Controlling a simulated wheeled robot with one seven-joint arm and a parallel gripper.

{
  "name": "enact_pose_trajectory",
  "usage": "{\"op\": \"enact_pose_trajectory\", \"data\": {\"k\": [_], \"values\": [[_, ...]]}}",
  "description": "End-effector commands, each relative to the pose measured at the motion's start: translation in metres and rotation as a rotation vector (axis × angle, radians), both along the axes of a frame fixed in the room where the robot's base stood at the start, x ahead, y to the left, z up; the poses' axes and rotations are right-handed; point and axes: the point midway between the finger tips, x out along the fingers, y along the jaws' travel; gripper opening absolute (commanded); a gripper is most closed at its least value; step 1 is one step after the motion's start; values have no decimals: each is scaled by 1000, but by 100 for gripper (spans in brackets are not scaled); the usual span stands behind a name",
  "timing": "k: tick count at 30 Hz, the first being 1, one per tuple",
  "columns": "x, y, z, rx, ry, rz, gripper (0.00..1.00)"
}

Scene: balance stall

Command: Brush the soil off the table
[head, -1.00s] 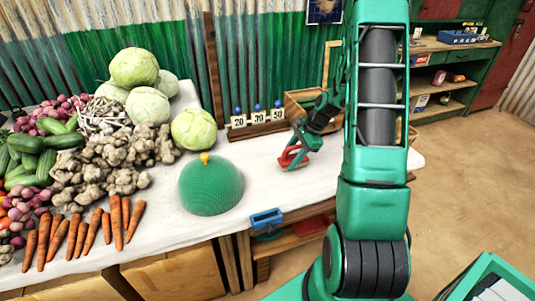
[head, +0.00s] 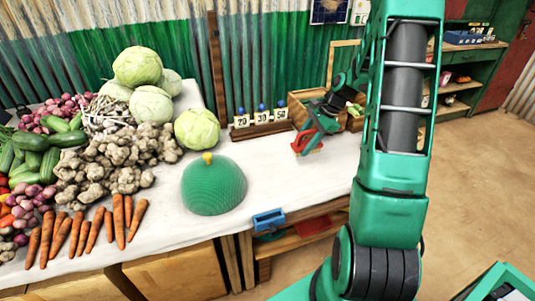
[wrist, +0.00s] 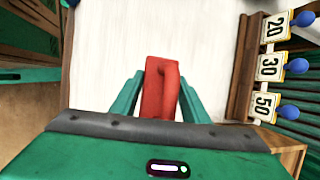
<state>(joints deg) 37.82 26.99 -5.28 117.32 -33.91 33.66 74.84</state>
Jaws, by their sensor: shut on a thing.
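My gripper (head: 310,130) is over the far right part of the white table (head: 290,180). It is shut on a red brush-like tool (wrist: 156,88), which also shows in the head view (head: 306,145). In the wrist view the tool is a red block with a raised handle between the green fingers. Its bristles are hidden, and I cannot tell whether it touches the tabletop. I make out no soil on the visible white surface. A blue tray (head: 268,220), like a dustpan, is at the table's front edge.
A green dome with a yellow knob (head: 213,185) stands mid-table. Vegetables, including a cabbage (head: 197,129) and carrots (head: 118,220), fill the left. Number plates 20, 30, 50 (head: 262,118) and a wooden crate (head: 305,105) stand at the back. Bare tabletop lies right of the dome.

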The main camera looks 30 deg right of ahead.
Motion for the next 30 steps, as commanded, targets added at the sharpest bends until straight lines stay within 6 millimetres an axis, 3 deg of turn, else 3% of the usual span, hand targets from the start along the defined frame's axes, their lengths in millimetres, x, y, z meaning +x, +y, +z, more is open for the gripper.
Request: {"op": "enact_pose_trajectory", "data": {"k": [9,30], "values": [[2,4,20,0,0,6,20],[2,6,22,0,0,8,20]]}}
